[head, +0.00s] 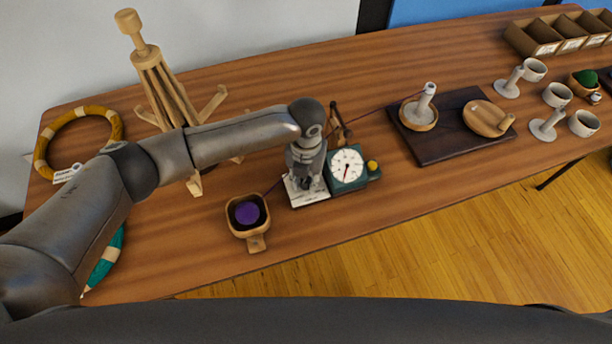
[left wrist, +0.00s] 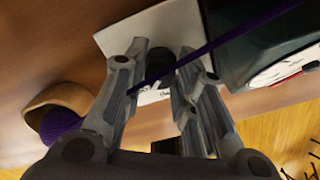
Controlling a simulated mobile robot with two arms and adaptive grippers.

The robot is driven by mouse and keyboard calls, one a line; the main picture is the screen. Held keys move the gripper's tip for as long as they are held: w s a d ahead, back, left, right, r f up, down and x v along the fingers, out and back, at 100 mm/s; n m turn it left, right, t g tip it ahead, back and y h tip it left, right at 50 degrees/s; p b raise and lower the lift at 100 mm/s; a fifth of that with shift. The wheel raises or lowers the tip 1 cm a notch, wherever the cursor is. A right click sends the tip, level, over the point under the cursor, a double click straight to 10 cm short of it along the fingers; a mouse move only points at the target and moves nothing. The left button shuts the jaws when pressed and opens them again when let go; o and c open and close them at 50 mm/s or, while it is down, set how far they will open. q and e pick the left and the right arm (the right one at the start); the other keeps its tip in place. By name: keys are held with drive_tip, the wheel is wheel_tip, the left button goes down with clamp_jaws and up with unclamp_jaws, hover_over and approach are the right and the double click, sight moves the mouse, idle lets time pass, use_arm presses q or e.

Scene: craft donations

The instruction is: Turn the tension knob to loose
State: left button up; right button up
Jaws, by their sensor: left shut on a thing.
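The tension knob (left wrist: 160,66) is a small dark knob on a white plate (head: 305,198) on the table. My left gripper (head: 306,183) reaches down over the plate from above. In the left wrist view my left gripper (left wrist: 160,62) has its two fingers on either side of the knob, shut on it. The gripper hides most of the knob and part of the plate's markings, so I cannot read the setting. A dark green box with a white dial (head: 347,165) and red pointer stands directly right of the plate. My right gripper is not in view.
A wooden bowl (head: 237,228) with purple yarn (head: 247,212) stands to the left; its strand runs past the plate. A wooden yarn swift (head: 160,85) stands behind my left arm. A dark board (head: 455,145) with wooden dishes lies right. Bare table lies in front.

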use_arm(q)
drive_tip(key=shift+m, duration=1)
drive_tip(key=o, duration=1.1)
drive_tip(key=shift+c, duration=0.2)
wheel_tip(320, 180, up, 12)
